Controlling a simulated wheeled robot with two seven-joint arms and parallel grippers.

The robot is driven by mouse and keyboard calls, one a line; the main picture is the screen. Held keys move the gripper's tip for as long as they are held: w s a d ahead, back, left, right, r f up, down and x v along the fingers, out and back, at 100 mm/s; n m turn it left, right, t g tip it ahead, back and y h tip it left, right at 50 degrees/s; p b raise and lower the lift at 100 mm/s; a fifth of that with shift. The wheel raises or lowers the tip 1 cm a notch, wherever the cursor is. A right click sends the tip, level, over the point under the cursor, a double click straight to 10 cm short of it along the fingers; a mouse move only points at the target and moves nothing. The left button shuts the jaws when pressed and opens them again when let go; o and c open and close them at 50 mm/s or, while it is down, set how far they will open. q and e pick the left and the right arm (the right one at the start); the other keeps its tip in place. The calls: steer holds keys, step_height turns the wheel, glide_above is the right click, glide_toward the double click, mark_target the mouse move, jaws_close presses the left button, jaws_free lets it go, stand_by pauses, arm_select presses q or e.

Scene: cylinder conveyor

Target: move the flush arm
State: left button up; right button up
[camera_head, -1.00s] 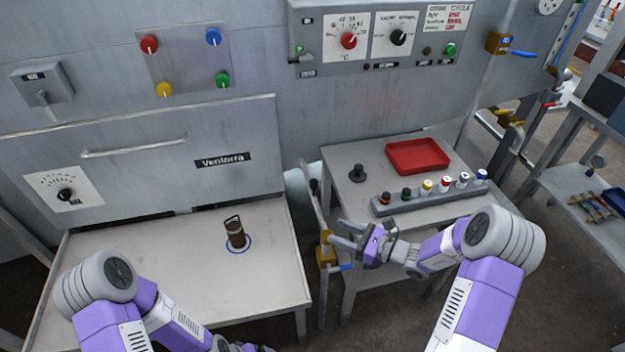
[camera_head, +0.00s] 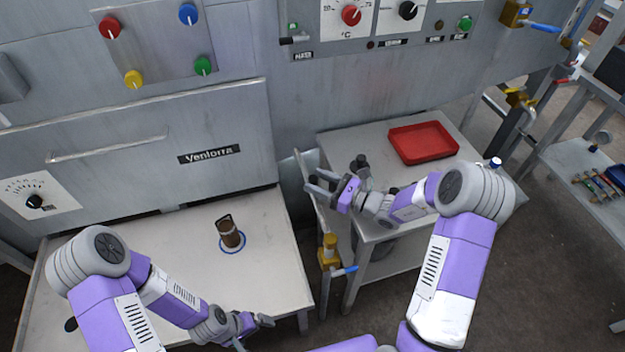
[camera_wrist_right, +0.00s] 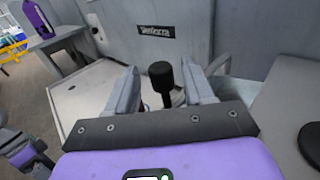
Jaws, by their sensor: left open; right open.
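In the right wrist view the black grip (camera_wrist_right: 161,75) shows between the two spread fingers of my right gripper (camera_wrist_right: 163,85), with clear space on both sides. No finger visibly touches it. My left gripper (camera_head: 262,322) is open and empty, low near the front edge of the left table, away from the lever.
A dark brown cylinder with a handle (camera_head: 229,234) stands in a blue ring on the left table (camera_head: 180,250). A yellow valve with a blue handle (camera_head: 345,270) is below the lever. A red tray (camera_head: 423,142) lies on the right table.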

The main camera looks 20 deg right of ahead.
steer(key=shift+x, duration=1.05)
steer(key=shift+c, duration=0.3)
jaws_close()
